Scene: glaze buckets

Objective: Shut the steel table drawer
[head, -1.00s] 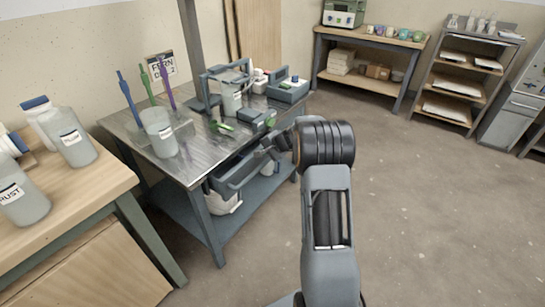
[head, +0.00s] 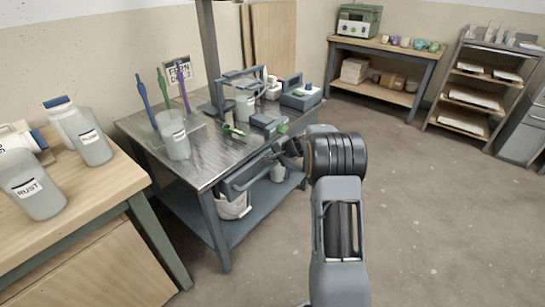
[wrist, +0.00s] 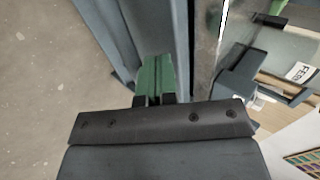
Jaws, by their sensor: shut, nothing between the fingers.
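The steel table (head: 205,165) stands left of my arm, its blue-grey drawer (head: 240,180) under the top on the side facing me. The drawer front sits close below the table edge; I cannot tell exactly how much gap is left. My gripper (head: 280,150) is at the right end of the drawer front, partly hidden by my own wrist. In the wrist view my gripper (wrist: 156,75) is shut and empty, its fingertips against or very near a blue-grey panel (wrist: 168,25) that looks like the drawer. The metal table edge (wrist: 206,50) runs just to the right.
On the steel table are a clear jar (head: 173,138) with coloured tools, a bucket in a frame (head: 245,105) and a grey-blue box (head: 300,95). A white bucket (head: 233,207) sits on the lower shelf. A wooden bench (head: 75,210) is at left. The floor at right is clear.

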